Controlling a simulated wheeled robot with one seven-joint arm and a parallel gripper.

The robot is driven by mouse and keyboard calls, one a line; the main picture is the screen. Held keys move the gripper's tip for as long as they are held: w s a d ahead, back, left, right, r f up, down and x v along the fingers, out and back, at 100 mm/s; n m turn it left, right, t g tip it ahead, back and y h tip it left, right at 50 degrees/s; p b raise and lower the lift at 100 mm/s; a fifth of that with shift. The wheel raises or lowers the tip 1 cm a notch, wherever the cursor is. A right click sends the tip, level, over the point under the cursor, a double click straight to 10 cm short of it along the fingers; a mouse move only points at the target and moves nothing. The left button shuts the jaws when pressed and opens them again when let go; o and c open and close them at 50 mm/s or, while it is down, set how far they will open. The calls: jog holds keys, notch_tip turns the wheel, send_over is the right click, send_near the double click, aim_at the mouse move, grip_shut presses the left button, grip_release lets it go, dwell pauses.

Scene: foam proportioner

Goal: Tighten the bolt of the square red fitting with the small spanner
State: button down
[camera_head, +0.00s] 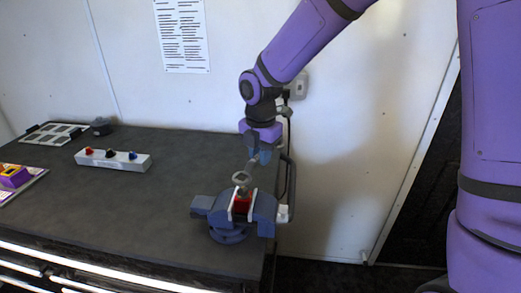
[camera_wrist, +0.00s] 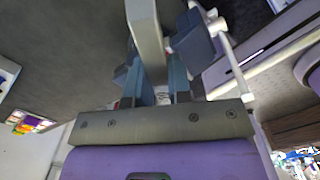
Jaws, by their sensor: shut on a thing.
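The square red fitting (camera_head: 242,204) is clamped upright in the blue-grey vise (camera_head: 262,208) at the right end of the workbench. My gripper (camera_head: 262,156) is above and slightly right of the vise, shut on the grey spanner (camera_head: 252,167). The spanner slants down to the left, and its ring end (camera_head: 240,178) is at the top of the red fitting. I cannot tell whether the ring sits around the bolt, which is hidden. In the wrist view the spanner (camera_wrist: 147,38) runs up from between my fingers and hides most of the fitting.
The dark workbench (camera_head: 140,195) is clear left of the vise. A grey block with coloured knobs (camera_head: 112,159) lies farther back. A yellow and purple item (camera_head: 14,176) is at the left edge. A white wall (camera_head: 340,130) stands close behind my gripper.

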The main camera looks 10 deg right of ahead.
jog(key=s+f+m, duration=0.1)
jog(key=m, duration=0.1)
jog(key=s+d+f+m, duration=0.1)
jog(key=s+f+m, duration=0.1)
jog(key=m, duration=0.1)
jog(key=s+d+f+m, duration=0.1)
jog(key=m, duration=0.1)
jog(key=shift+s+d+f, duration=0.15)
jog(key=shift+s+d, duration=0.05)
jog(key=shift+s, duration=0.1)
jog(key=s+m, duration=0.1)
jog(key=m, duration=0.1)
jog(key=s+m, duration=0.2)
jog(key=shift+m, duration=0.3)
jog(key=s+m, duration=0.1)
jog(key=m, duration=0.1)
jog(key=s+a+m, duration=0.1)
jog(key=m, duration=0.1)
jog(key=shift+s+a, duration=0.1)
jog(key=shift+s, duration=0.15)
jog(key=shift+w+d+n, duration=0.3)
jog(key=shift+w+n, duration=0.2)
jog(key=shift+n, duration=0.1)
jog(key=shift+w+n, duration=0.1)
jog(key=shift+n, duration=0.2)
jog(key=shift+r, duration=2.95)
